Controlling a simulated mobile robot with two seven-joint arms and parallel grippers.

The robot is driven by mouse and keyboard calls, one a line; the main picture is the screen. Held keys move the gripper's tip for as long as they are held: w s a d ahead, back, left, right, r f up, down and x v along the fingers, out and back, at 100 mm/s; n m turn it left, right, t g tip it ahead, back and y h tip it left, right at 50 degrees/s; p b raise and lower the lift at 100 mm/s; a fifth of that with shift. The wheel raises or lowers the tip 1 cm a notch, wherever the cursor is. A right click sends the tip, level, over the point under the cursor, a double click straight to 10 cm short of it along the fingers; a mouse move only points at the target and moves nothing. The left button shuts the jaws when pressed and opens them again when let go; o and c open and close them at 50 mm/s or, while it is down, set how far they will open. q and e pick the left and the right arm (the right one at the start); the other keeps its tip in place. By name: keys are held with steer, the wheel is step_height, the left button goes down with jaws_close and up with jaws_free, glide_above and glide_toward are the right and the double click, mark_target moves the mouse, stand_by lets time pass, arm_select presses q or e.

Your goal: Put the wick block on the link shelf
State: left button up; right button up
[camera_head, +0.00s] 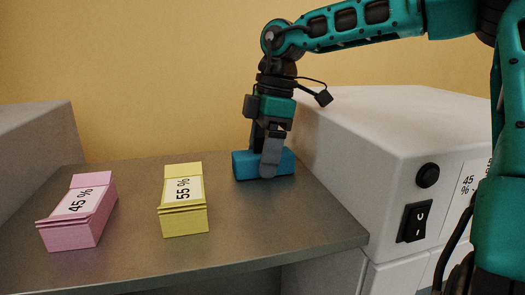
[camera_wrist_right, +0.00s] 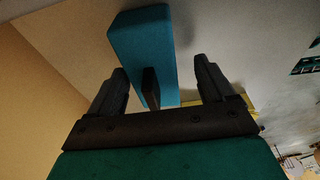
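A plain blue block (camera_head: 244,166), likely the wick block, lies at the back right of a grey shelf (camera_head: 135,262), which may be the link shelf. No name shows on either. My right gripper (camera_head: 268,168) points down over the block, one finger in front of its near face. In the right wrist view the blue block (camera_wrist_right: 146,45) shows beyond and between the spread fingers of the right gripper (camera_wrist_right: 163,88), with a gap beside the right finger. The gripper looks open. My left gripper is not in view.
A pink block (camera_head: 75,232) marked 45 % and a yellow block (camera_head: 184,222) marked 55 % stand on the shelf to the left. A white machine (camera_head: 375,125) with a switch borders the right side; a grey body (camera_head: 35,140) borders the left. The front right of the shelf is clear.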

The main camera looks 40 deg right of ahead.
steer(key=shift+r, duration=0.15)
step_height(320, 180, up, 12)
steer(key=s+d, duration=0.1)
steer(key=d, duration=0.1)
steer(key=shift+s+f, duration=0.1)
steer(key=shift+f, duration=0.15)
stand_by(0.6)
